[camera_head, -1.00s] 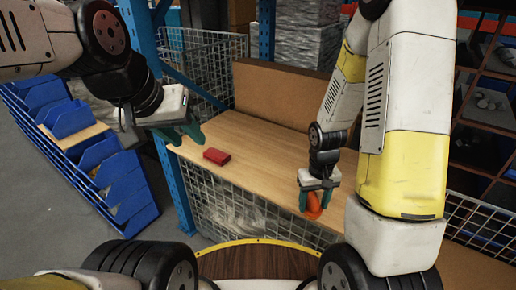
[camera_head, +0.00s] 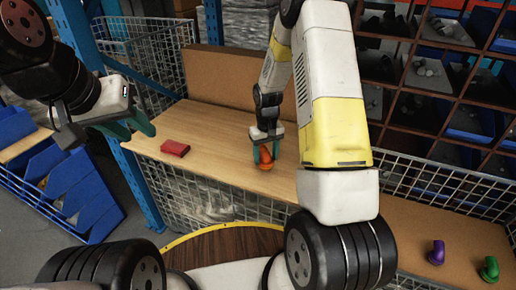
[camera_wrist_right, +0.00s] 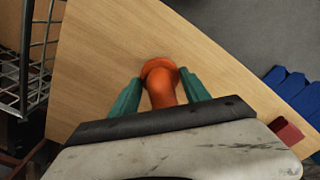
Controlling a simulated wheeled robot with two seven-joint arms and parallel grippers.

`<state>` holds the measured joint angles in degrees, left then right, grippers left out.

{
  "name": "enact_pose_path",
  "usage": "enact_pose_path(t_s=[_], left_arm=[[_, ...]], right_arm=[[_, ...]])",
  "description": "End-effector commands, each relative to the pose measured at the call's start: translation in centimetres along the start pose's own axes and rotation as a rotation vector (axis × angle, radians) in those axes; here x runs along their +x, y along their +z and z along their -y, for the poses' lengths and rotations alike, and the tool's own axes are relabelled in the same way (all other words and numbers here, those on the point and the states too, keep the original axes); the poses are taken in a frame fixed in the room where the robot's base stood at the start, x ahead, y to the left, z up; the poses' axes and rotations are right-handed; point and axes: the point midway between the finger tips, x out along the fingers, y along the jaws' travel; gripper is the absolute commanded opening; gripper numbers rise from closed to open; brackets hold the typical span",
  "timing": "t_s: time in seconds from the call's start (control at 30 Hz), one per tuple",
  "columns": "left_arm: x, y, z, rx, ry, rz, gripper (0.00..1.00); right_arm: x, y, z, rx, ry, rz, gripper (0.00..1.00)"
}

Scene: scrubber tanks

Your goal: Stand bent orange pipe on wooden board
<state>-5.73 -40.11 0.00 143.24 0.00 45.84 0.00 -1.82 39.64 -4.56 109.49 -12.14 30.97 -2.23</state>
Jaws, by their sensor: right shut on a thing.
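The bent orange pipe (camera_head: 265,160) is in the jaws of my right gripper (camera_head: 264,152), over the light wooden board (camera_head: 215,135). In the right wrist view the pipe (camera_wrist_right: 162,85) sits between the teal fingers (camera_wrist_right: 160,96), its wider rim pointing away from the gripper. The board (camera_wrist_right: 105,65) shows behind it. I cannot tell whether the pipe touches the board; the fingers hide part of it. My left gripper (camera_head: 130,129) is open and empty in the air, left of the board.
A red box (camera_head: 175,148) lies on the board left of the pipe. A brown panel (camera_head: 235,80) stands along the back. A purple piece (camera_head: 437,252) and a green piece (camera_head: 490,268) stand on a surface at right. Blue bins (camera_head: 75,185) are at left. The board's middle is clear.

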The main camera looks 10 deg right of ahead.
Motion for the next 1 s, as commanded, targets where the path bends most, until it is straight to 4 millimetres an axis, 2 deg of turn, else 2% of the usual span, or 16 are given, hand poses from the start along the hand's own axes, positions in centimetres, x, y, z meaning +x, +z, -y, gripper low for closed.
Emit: enact_pose_path(t_s=[0.1, 0.2, 0.53, 0.57, 0.63, 0.67, 1.0], left_arm=[[0.0, 0.0, 0.0, 0.000, 0.000, 0.000, 0.36], [0.0, 0.0, 0.0, 0.000, 0.000, 0.000, 0.36], [0.0, 0.0, 0.0, 0.000, 0.000, 0.000, 0.36], [0.0, 0.0, 0.0, 0.000, 0.000, 0.000, 0.36], [0.0, 0.0, 0.0, 0.000, 0.000, 0.000, 0.36], [0.0, 0.0, 0.0, 0.000, 0.000, 0.000, 0.36], [0.0, 0.0, 0.0, 0.000, 0.000, 0.000, 0.36]], right_arm=[[2.3, 0.4, 0.0, 0.000, -0.001, 0.009, 0.11], [3.2, 0.3, 0.0, 0.000, 0.000, 0.007, 0.11], [3.5, 0.3, 0.0, 0.000, 0.000, 0.005, 0.11], [3.5, 0.3, 0.0, 0.000, 0.000, 0.004, 0.58], [3.5, 0.3, 0.0, 0.000, 0.000, 0.004, 0.72], [3.5, 0.3, 0.0, 0.000, 0.000, 0.004, 0.76], [3.3, 0.3, 0.1, 0.000, 0.000, 0.004, 0.76]])
